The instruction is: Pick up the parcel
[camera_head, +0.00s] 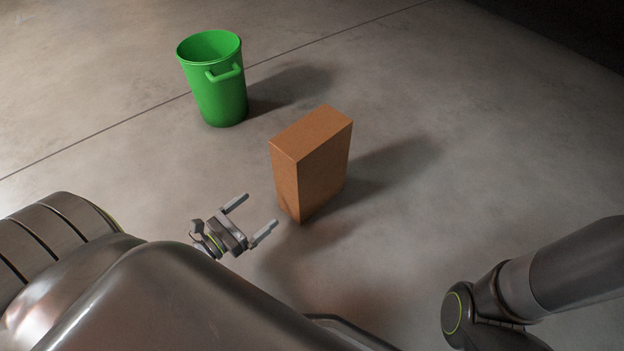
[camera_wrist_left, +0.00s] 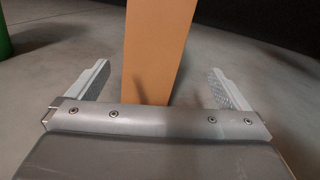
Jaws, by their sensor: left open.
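The parcel is a plain brown box (camera_head: 322,168) standing upright on the floor near the middle of the head view. My left gripper (camera_head: 257,214) is open and empty, just left of the parcel's near lower edge, its fingers pointing towards it. In the left wrist view the parcel (camera_wrist_left: 158,50) stands ahead, between the lines of the two spread fingers (camera_wrist_left: 160,85). Its lower part is hidden behind the gripper body. Whether the fingertips reach alongside the parcel is hard to tell. My right gripper is not in view.
A green bin (camera_head: 218,85) with a handle stands behind and to the left of the parcel. Its edge shows at the far left of the left wrist view (camera_wrist_left: 4,35). The concrete floor (camera_head: 480,150) right of the parcel is clear.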

